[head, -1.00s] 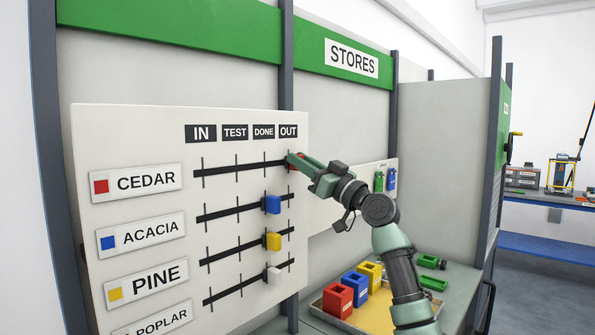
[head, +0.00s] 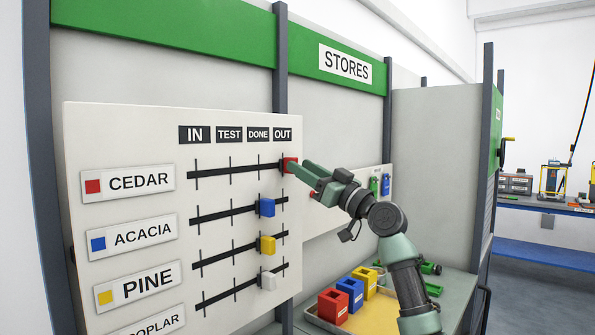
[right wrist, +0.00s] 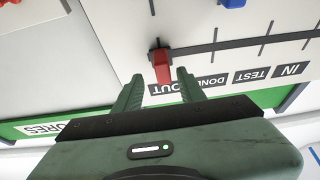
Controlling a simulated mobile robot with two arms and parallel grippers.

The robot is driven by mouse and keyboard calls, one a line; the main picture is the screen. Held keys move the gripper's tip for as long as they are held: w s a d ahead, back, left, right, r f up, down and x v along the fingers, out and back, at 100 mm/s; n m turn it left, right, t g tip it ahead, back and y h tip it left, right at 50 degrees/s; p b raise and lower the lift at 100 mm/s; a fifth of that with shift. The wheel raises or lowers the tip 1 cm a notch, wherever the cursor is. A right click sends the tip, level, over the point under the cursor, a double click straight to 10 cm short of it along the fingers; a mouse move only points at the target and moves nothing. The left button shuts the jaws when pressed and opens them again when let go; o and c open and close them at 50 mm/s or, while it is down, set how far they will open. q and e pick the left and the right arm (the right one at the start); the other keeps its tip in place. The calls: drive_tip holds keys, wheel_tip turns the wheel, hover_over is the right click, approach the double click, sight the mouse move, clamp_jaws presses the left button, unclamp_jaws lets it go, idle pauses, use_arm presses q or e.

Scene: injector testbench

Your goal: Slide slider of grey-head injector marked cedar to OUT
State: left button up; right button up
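The white slider board (head: 130,135) has a CEDAR row with a red square on its label (head: 128,183). The red slider (head: 290,165) of that row sits at the OUT mark, at the right end of its black track (head: 225,172). In the right wrist view the red slider (right wrist: 162,66) stands in line with the OUT label. My right gripper (head: 301,167) is open just off the slider. In the right wrist view its two fingertips (right wrist: 158,76) stand apart to either side of the slider's outer end, with gaps showing. My left gripper is not in view.
The blue (head: 267,207), yellow (head: 267,245) and white (head: 269,281) sliders sit at DONE on the lower rows. A tray (head: 322,322) with red, blue and yellow blocks stands on the counter below my right arm. A second panel (head: 330,215) is behind the arm.

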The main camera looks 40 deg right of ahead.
drive_tip(key=b+v, duration=0.2)
drive_tip(key=v, duration=0.3)
drive_tip(key=shift+d, duration=0.1)
idle(0.3)
